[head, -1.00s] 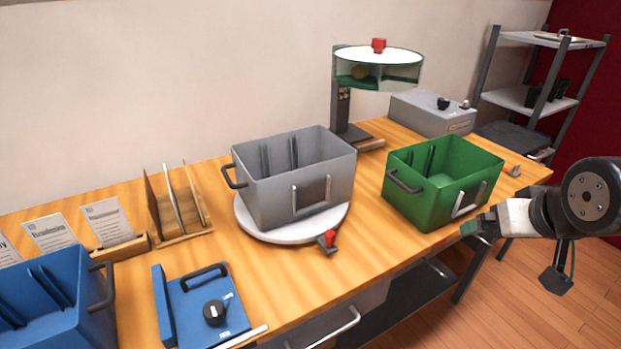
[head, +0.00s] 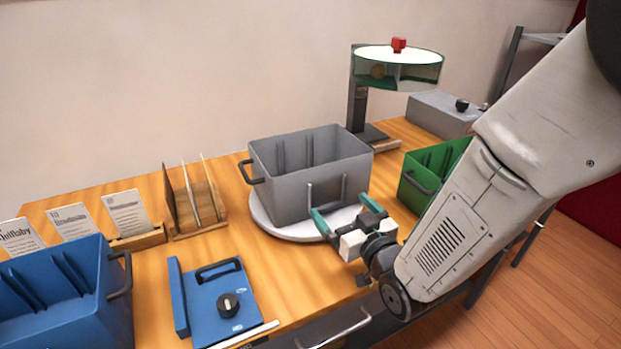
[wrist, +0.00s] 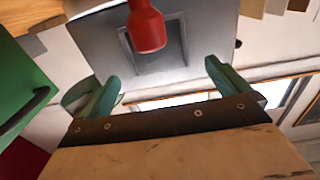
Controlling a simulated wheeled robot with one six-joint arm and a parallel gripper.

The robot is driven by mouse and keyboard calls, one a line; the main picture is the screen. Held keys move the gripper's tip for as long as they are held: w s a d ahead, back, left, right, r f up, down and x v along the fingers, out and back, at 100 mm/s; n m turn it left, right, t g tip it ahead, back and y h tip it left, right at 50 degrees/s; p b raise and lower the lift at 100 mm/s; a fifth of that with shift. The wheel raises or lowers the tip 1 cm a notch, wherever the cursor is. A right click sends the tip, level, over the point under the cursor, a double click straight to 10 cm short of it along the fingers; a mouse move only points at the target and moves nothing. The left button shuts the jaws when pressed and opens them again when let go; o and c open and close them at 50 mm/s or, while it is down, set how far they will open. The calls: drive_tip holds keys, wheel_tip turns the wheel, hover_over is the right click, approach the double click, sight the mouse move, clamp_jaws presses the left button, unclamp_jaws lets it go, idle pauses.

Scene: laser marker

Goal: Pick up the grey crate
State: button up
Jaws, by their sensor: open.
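The grey crate (head: 290,198) stands upright on a white round turntable (head: 268,220) in the middle of the bench. I see no grip on the handle.
A green crate (head: 418,178) stands close to the right, partly behind my arm. A blue crate (head: 45,290), a blue box with a dial (head: 215,300) and a wooden rack (head: 185,215) are on the left. A lamp-like stand (head: 358,105) rises behind the grey crate.

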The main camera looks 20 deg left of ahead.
sight(329, 191)
drive_tip(key=x, duration=0.5)
drive_tip(key=shift+w+f, duration=0.2)
drive_tip(key=shift+w, duration=0.1)
drive_tip(key=c, duration=1)
drive_tip(key=shift+r, duration=0.1)
drive_tip(key=shift+c, duration=0.8)
drive_tip(key=shift+r, duration=0.1)
